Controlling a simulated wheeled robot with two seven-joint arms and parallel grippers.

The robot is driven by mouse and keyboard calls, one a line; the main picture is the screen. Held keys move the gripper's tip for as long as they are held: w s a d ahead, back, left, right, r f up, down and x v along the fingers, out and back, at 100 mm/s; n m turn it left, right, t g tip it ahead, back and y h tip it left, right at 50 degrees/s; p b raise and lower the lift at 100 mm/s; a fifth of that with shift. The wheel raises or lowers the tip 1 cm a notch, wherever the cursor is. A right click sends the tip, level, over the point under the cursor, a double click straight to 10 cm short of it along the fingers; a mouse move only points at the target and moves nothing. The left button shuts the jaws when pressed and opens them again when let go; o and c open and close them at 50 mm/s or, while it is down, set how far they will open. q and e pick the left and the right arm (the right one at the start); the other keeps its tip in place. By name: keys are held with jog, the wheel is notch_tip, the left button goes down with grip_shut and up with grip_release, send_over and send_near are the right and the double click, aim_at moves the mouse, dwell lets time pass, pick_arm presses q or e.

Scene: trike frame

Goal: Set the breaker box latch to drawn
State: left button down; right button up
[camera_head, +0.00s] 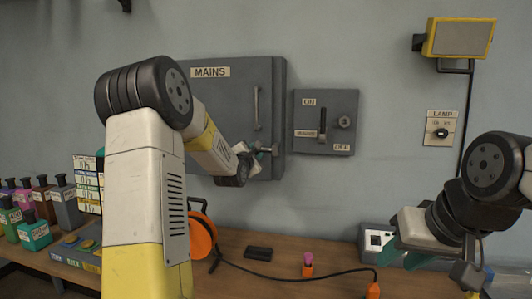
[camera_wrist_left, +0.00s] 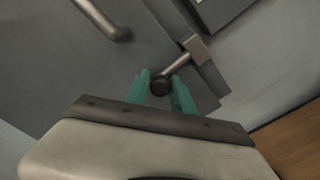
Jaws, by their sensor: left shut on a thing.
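The grey breaker box (camera_head: 225,90) labelled MAINS hangs on the wall, its door closed as far as I can see. Its latch (camera_head: 275,150) is at the lower right edge of the door. In the left wrist view the latch is a metal bar (camera_wrist_left: 176,66) with a dark round knob, running into a bracket (camera_wrist_left: 196,47). My left gripper (camera_head: 259,151) is at the latch. Its teal fingers (camera_wrist_left: 161,90) are shut on the latch knob, one on each side. My right gripper (camera_head: 403,258) is open and empty above the bench at the right, away from the box.
A vertical door handle (camera_head: 257,107) is above the latch. A switch box (camera_head: 326,121) with a lever is to the right. On the bench (camera_head: 232,244) are an orange cable reel (camera_head: 203,236), a black block (camera_head: 258,253), several bottles (camera_head: 66,203) and a cable.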

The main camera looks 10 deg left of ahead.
pick_arm(q)
jog(key=shift+a, duration=1.85)
jog(key=c, duration=1.2)
grip_release()
jog(key=shift+w+a, duration=0.1)
jog(key=s, duration=0.7)
jog(key=shift+s, duration=0.4)
